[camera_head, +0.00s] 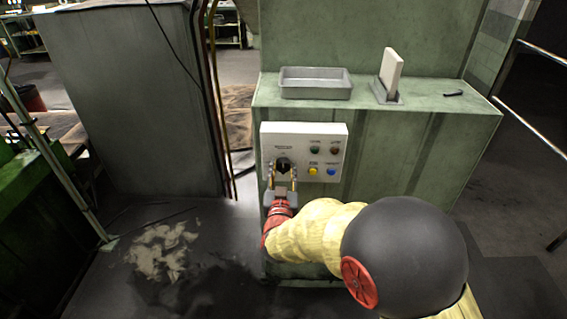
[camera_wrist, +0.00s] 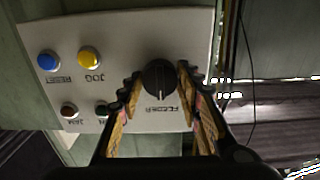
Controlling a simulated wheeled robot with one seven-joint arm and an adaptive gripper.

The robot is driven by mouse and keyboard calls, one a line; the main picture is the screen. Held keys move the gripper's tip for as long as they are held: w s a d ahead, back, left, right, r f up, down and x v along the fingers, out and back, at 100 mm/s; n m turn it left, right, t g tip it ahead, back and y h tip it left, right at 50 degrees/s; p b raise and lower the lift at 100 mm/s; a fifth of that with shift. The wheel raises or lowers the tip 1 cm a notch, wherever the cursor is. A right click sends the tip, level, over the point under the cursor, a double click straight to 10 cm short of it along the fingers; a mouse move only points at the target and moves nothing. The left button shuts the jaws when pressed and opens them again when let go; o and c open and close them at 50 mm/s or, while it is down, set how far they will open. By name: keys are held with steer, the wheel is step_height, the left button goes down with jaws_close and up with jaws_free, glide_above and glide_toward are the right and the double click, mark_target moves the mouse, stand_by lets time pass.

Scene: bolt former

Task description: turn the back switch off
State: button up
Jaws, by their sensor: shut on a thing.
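A white control panel (camera_head: 325,130) is on the front of the green machine. Its black rotary switch knob (camera_head: 283,162) is at the panel's left. In the wrist view the knob (camera_wrist: 158,77) appears upside down beside a label that seems to read FEEDER, with a pale pointer mark toward that label. My gripper (camera_head: 282,170) is at the knob from below in the head view, one finger on each side. In the wrist view my gripper (camera_wrist: 160,84) is shut on the knob, its toothed fingertips flanking it. The fingers partly hide the panel around the label.
To the knob's right are a yellow button (camera_head: 313,171), a blue button (camera_head: 331,171), and green (camera_head: 315,150) and red (camera_head: 335,150) round fittings. A grey metal tray (camera_head: 316,92) and an upright pale plate (camera_head: 391,70) stand on the ledge above. Floor at left is open.

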jaws_close()
steer(key=n+p, duration=0.3)
steer(key=shift+r+n, duration=0.1)
steer(key=shift+n, duration=0.3)
steer(key=n+p, duration=0.3)
steer(key=n, duration=0.1)
steer(key=shift+n+p, duration=0.75)
steer(key=shift+n, duration=0.85)
steer(key=o, duration=1.3)
jaws_free()
